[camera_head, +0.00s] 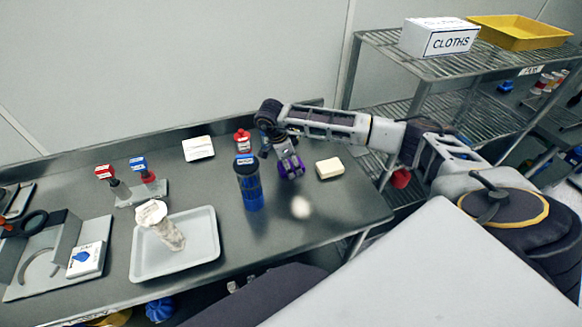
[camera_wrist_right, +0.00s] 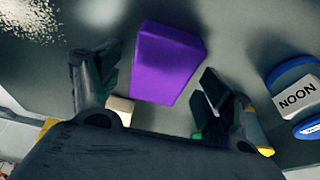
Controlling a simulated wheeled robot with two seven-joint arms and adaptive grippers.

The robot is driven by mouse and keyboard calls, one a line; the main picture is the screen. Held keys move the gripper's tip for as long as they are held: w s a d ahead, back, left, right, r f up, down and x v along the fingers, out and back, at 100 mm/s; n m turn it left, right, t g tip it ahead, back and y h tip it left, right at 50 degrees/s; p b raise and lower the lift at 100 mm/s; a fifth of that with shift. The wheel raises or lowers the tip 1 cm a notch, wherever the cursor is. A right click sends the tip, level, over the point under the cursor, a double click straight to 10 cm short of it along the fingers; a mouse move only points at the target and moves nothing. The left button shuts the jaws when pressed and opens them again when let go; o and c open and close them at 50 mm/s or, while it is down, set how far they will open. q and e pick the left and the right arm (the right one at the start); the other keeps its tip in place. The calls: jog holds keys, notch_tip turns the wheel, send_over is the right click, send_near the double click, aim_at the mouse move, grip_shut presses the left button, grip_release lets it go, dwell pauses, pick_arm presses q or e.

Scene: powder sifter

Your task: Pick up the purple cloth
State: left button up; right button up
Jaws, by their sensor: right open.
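The purple cloth (camera_wrist_right: 168,60) is a folded block lying on the steel table in the wrist view. In the head view it shows partly (camera_head: 292,170) under my right gripper (camera_head: 285,158), which points down at it. In the wrist view the right gripper (camera_wrist_right: 160,72) is open, with one finger on each side of the cloth. I see a gap on each side, and I cannot tell how deep the cloth sits between the fingertips. My left gripper is not in view.
A blue cylinder (camera_head: 249,187) stands close left of the gripper, and a red-topped container (camera_head: 243,142) behind it. A cream block (camera_head: 329,168) lies just right. Pale powder (camera_head: 301,207) lies in front.

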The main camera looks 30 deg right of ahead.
jog(key=shift+f+b, duration=0.25)
jog(key=shift+b, duration=0.05)
dwell(0.8)
jog(key=c, duration=1)
jog(key=shift+r, duration=0.15)
jog(key=shift+r+p, duration=0.1)
jog(key=shift+p, duration=0.2)
notch_tip(320, 180, up, 9)
jog(key=shift+b, duration=0.7)
jog(key=shift+r, duration=0.5)
